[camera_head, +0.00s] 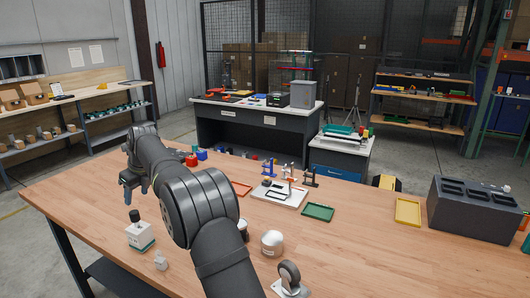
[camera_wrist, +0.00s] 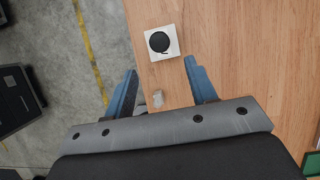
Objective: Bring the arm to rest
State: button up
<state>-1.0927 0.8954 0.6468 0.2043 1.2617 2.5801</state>
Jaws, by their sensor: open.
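My arm reaches out over the left part of the wooden table (camera_head: 340,235). My gripper (camera_head: 130,190) hangs near the table's left edge, with its fingers pointing down. In the wrist view my gripper (camera_wrist: 160,72) has two blue fingers set wide apart, with nothing held between them. A white box with a round black top (camera_wrist: 172,51) stands just beyond the fingertips in that view. It also shows in the head view as a white box with a dark cap (camera_head: 140,239). A small grey piece (camera_wrist: 158,97) lies on the table and appears between the fingers.
A dark grey slotted block (camera_head: 470,215) stands at the right. Yellow (camera_head: 408,212), green (camera_head: 318,212) and red (camera_head: 241,188) trays lie around a white board (camera_head: 278,194). Bare wood shows at front right.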

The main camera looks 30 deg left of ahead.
aim_at(135, 212)
jog(key=x, duration=1)
jog(key=shift+a+f, duration=0.1)
jog(key=shift+a, duration=0.15)
jog(key=shift+r, duration=1.6)
jog(key=shift+f, duration=0.15)
